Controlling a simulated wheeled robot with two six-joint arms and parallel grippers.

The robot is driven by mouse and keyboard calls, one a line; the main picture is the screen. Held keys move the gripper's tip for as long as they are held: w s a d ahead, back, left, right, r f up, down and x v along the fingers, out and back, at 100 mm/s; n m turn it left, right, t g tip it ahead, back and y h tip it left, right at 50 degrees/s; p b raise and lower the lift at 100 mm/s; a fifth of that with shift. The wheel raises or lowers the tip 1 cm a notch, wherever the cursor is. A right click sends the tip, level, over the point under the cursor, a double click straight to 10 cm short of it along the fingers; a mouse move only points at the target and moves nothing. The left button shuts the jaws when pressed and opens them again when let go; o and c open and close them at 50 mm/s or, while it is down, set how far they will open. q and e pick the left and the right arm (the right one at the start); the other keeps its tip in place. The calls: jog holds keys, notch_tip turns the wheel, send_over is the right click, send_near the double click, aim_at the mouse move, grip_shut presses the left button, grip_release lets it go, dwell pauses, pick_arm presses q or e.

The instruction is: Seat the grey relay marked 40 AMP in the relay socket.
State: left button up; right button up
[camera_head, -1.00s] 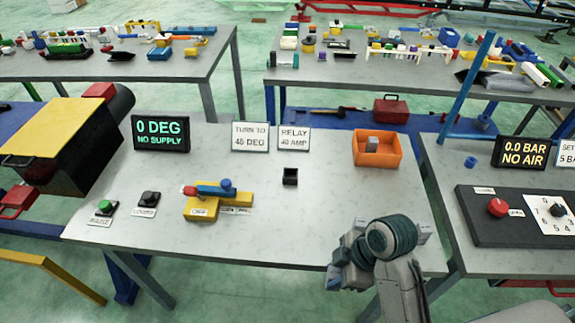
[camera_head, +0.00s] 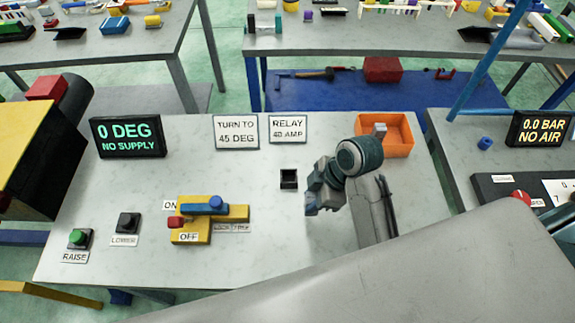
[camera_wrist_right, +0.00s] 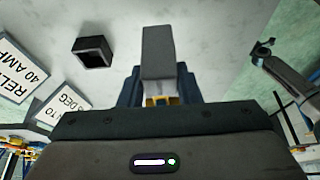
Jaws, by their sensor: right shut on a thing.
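My right gripper (camera_head: 314,202) is above the workbench, just right of the relay socket (camera_head: 289,179), a small black open-topped box. In the right wrist view this gripper (camera_wrist_right: 159,84) is shut on a grey relay (camera_wrist_right: 158,52), a plain block. No marking on it is readable, and my gripper hides it in the head view. The empty-looking socket (camera_wrist_right: 93,51) lies left of the relay there, apart from it. My left gripper (camera_wrist_right: 263,48) seems to show small at the upper right of the wrist view; its jaws are unclear.
An orange bin (camera_head: 398,151) with another grey block (camera_head: 379,130) stands right of the socket. Signs reading RELAY 40 AMP (camera_head: 288,129) and TURN TO 45 DEG stand behind. A yellow switch unit (camera_head: 240,212) is at the left. Bench around the socket is clear.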

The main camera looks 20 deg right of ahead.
jog(key=w+f+p, duration=0.1)
jog(key=w, duration=0.3)
jog(key=w+a+f+p, duration=0.1)
jog(key=w+f, duration=0.1)
jog(key=w, duration=0.2)
jog(key=w+a+f+p, duration=0.1)
jog(key=w+p, duration=0.1)
jog(key=w, duration=0.3)
jog(key=shift+f, duration=0.25)
jog(key=shift+d+f, duration=0.1)
jog(key=shift+f, duration=0.05)
jog(key=shift+s+f, duration=0.1)
jog(key=o, duration=1)
pick_arm(q)
notch_tip(320, 180, up, 4)
jog(key=shift+a+f, duration=0.1)
jog(key=shift+f, duration=0.1)
jog(key=shift+s, duration=0.1)
